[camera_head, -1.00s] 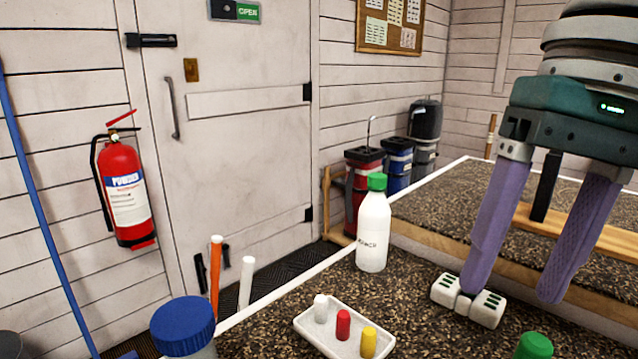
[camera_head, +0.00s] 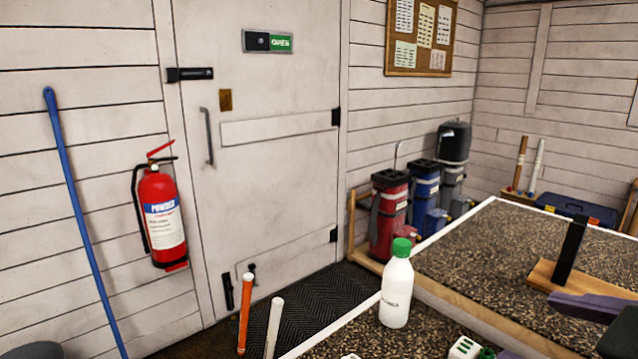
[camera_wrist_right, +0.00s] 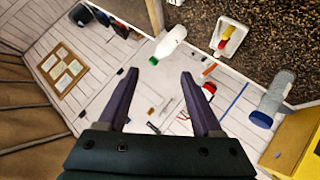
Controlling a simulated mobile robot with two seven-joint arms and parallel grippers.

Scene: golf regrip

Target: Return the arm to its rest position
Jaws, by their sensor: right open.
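My right gripper (camera_wrist_right: 158,75) shows in the right wrist view with its two purple fingers spread apart and nothing between them. In the head view only a purple finger (camera_head: 592,306) and a dark part of it show at the lower right edge, apart from the white bottle. The bottle (camera_head: 397,290) with a green cap stands upright on the speckled counter; it also shows beyond the fingers in the wrist view (camera_wrist_right: 171,41). My left gripper is in neither view.
A white block with green slots (camera_head: 466,348) is at the bottom edge. A tray (camera_wrist_right: 220,50) holding small coloured items and a blue-capped container (camera_wrist_right: 270,98) show in the wrist view. A black upright on a wooden base (camera_head: 548,276) stands at right. A fire extinguisher (camera_head: 161,215) hangs left.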

